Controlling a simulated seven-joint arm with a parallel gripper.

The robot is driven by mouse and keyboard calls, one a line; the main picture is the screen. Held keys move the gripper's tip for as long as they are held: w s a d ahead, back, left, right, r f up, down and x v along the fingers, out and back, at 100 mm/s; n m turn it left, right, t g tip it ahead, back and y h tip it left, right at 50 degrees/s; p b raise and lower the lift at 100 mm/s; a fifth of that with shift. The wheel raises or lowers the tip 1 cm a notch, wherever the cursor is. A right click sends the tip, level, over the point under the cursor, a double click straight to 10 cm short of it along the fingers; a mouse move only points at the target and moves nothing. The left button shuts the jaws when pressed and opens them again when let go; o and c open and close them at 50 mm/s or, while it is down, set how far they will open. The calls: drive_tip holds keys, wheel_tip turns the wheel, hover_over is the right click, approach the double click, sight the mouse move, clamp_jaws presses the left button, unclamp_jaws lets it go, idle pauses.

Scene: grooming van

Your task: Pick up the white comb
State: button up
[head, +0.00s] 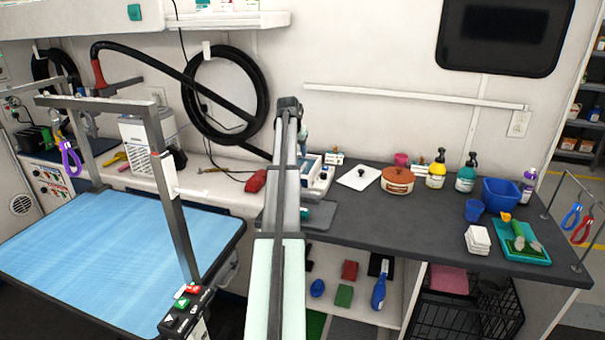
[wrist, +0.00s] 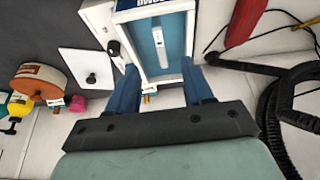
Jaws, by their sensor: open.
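A slim white object (wrist: 160,42), which looks like the white comb, lies lengthwise in a white box (wrist: 122,12) with a blue inside. Its teeth are too small to make out. My gripper (wrist: 160,70) is open, its two blue fingers apart on either side of the box's near end, with nothing held between them. In the head view the box (head: 320,180) stands at the left end of the dark counter, partly behind my arm, and the comb cannot be told apart there.
A white slab with a black knob (head: 359,178), an orange-brown lidded pot (head: 397,181) and bottles stand right of the box. A red object (head: 256,181) and a black hose (wrist: 270,110) lie on its other side. The counter's front middle (head: 390,225) is clear.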

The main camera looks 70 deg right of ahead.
sight(301, 170)
drive_tip(key=x, duration=0.8)
drive_tip(key=shift+d+f, duration=0.15)
drive_tip(key=shift+f, duration=0.1)
drive_tip(key=shift+d+x, duration=0.2)
drive_tip(key=shift+x, duration=1.1)
drive_tip(key=shift+d+x, duration=0.15)
drive_tip(key=shift+x, duration=1.2)
drive_tip(key=shift+r, duration=0.2)
clamp_jaws()
